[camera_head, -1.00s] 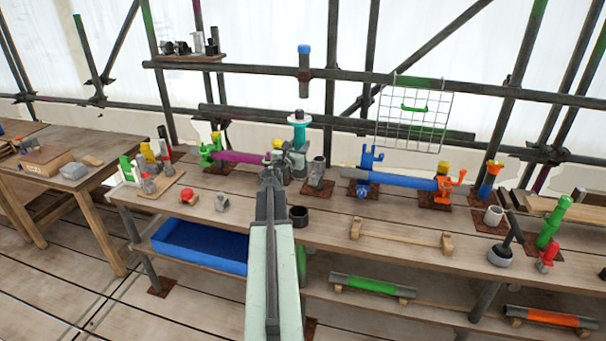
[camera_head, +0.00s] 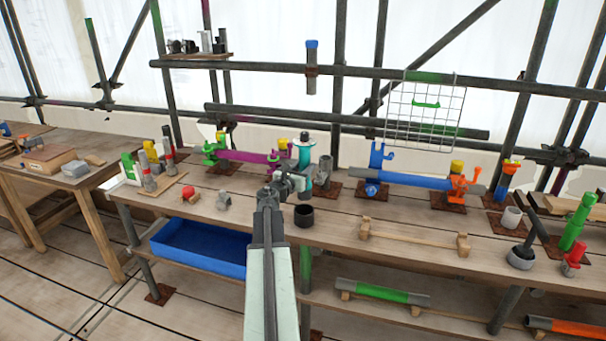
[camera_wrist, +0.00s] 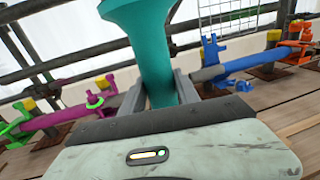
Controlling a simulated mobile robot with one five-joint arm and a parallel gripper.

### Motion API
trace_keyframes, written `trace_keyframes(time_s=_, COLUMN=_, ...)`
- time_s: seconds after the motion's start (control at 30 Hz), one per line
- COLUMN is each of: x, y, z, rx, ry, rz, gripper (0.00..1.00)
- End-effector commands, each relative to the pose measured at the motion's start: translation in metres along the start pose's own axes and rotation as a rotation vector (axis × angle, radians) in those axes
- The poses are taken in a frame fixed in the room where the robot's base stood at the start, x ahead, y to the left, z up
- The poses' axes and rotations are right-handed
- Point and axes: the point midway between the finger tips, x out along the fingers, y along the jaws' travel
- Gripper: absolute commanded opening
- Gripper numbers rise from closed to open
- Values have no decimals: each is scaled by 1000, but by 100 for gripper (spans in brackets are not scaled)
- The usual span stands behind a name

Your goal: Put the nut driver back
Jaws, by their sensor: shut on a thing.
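The teal tool, which I take to be the nut driver, (camera_head: 304,160) stands roughly upright with a dark top above the middle of the workbench. My gripper (camera_head: 291,184) is shut on it. In the wrist view the teal shaft (camera_wrist: 151,50) flares at its upper end and sits between the two fingers of my gripper (camera_wrist: 158,92). A dark round cup (camera_head: 303,216) stands on the bench just right of my gripper. A grey upright holder (camera_head: 325,172) stands behind, right of the teal tool.
Magenta (camera_head: 250,156) and blue (camera_head: 415,180) clamped pipes lie along the bench's back. A wooden rack (camera_head: 413,239) and a grey clip (camera_head: 224,200) are nearer the front. A wire grid (camera_head: 423,110) hangs behind. A blue tray (camera_head: 200,248) sits below. Bare bench lies left of the rack.

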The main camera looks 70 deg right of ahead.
Motion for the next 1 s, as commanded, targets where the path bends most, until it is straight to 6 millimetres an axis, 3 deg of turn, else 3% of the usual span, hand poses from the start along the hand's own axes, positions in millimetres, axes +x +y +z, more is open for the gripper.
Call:
trace_keyframes(time_s=0.37, x=-1, y=0, z=-7, rx=-2, ry=-1, rz=0, gripper=0)
trace_keyframes(time_s=1.0, x=0, y=-1, z=-53, rx=-2, ry=-1, rz=-1, gripper=0)
